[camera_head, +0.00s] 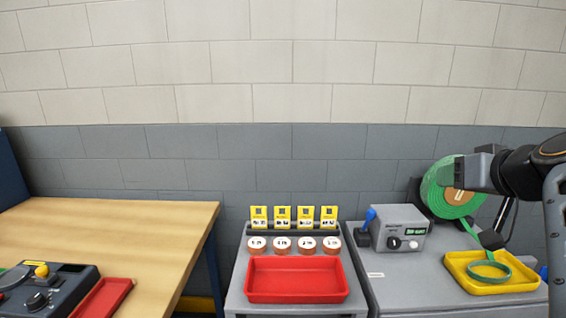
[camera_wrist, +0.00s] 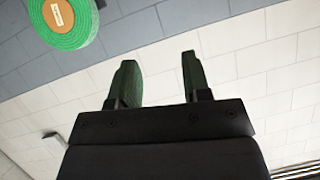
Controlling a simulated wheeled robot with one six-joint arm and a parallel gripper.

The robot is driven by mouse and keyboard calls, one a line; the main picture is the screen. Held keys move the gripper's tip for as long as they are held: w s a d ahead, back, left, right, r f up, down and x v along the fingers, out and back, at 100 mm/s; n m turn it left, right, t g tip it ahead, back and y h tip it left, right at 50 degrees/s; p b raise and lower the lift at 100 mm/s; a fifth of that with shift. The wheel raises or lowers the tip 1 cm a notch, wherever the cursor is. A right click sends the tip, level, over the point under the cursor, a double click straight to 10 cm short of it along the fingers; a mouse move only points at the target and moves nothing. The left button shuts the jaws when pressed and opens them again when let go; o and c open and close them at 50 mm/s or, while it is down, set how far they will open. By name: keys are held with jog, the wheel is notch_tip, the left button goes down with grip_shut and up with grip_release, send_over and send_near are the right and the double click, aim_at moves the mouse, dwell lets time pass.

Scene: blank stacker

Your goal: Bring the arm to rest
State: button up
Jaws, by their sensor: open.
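My arm reaches in from the right edge in the head view, and my gripper (camera_head: 462,172) is at its end, in front of the large green roll. In the wrist view my gripper (camera_wrist: 158,75) shows two dark green fingers with a clear gap between them and nothing in it. It is open and points towards the block wall (camera_wrist: 230,60). The gripper is raised above the grey worktop (camera_head: 400,290). Part of the green roll (camera_head: 436,190) is hidden behind the gripper in the head view; the roll (camera_wrist: 68,22) also shows at the upper left in the wrist view.
A yellow tray (camera_head: 454,270) with a green strap coil (camera_head: 488,268) lies below the arm. A grey control box (camera_head: 392,222) stands left of it. A red tray (camera_head: 297,280) is at centre, with several round pieces behind. A wooden table (camera_head: 110,230) is at left.

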notch_tip(320, 180, down, 13)
jog(key=s+a+m+g+h+p, duration=0.1)
jog(key=s+a+m+g+p, duration=0.15)
jog(key=m+g, duration=0.2)
jog(key=s+a+f+n+g+p, duration=0.2)
jog(key=s+a+p, duration=0.1)
jog(key=a, duration=0.3)
jog(key=s+a+f+n+g+p, duration=0.2)
jog(key=s+a+f+n+p, duration=0.1)
jog(key=a+p, duration=0.3)
jog(key=shift+s+a+f, duration=0.15)
jog(key=shift+s+a, duration=0.3)
jog(key=shift+s, duration=0.25)
jog(key=shift+n, duration=0.25)
